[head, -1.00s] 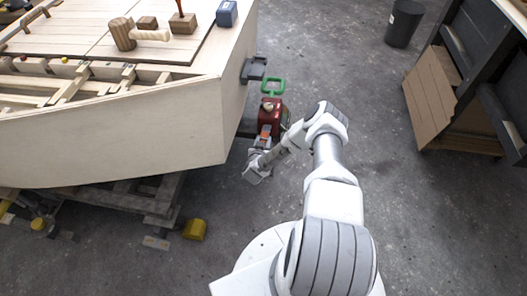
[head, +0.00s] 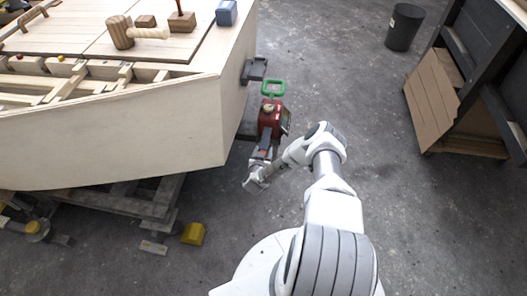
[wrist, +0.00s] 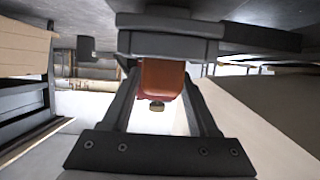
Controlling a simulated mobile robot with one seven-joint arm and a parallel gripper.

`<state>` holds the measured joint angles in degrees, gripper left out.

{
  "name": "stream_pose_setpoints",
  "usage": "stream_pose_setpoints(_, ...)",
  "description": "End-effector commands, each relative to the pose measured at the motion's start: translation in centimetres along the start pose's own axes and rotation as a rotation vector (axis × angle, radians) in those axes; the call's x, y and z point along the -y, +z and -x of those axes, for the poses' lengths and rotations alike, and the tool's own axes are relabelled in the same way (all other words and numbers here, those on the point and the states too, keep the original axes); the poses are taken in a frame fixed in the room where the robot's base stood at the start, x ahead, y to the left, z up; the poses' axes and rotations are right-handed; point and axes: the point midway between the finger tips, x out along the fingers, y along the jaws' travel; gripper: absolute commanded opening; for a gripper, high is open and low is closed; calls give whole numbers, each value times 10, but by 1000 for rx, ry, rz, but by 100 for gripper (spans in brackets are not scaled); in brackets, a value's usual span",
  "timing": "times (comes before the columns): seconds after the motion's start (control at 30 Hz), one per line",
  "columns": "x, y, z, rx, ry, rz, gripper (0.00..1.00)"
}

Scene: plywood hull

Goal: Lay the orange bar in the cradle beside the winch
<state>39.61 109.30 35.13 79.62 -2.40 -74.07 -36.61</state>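The red winch (head: 269,118) with a green handle (head: 273,88) stands by the hull's end in the head view. My gripper (head: 262,148) is right in front of it, low beside the hull. In the wrist view an orange block-like face (wrist: 161,76), probably the end of the orange bar, lies between the fingers of my gripper (wrist: 161,85). It nearly fills the gap, but I cannot tell whether the fingers press on it. A wide grey block (wrist: 168,45), perhaps the cradle, borders it. A small brassy knob (wrist: 157,106) shows beyond it.
The pale plywood hull (head: 115,135) is close on the left, with a mallet (head: 122,33) and a blue block (head: 227,12) on top. A yellow block (head: 193,234) lies on the floor. A bin (head: 403,27) and a dark bench (head: 495,85) stand right; floor between is clear.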

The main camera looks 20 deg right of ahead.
Motion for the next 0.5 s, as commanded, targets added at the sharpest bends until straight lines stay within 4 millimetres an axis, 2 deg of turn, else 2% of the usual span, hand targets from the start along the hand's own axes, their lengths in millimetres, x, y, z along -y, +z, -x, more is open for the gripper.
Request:
stream_pose_setpoints(0.4, 0, -4, 2, 1, 1, -2, 72)
stream_pose_setpoints(0.5, 1, -6, 13, 4, -3, 1, 72)
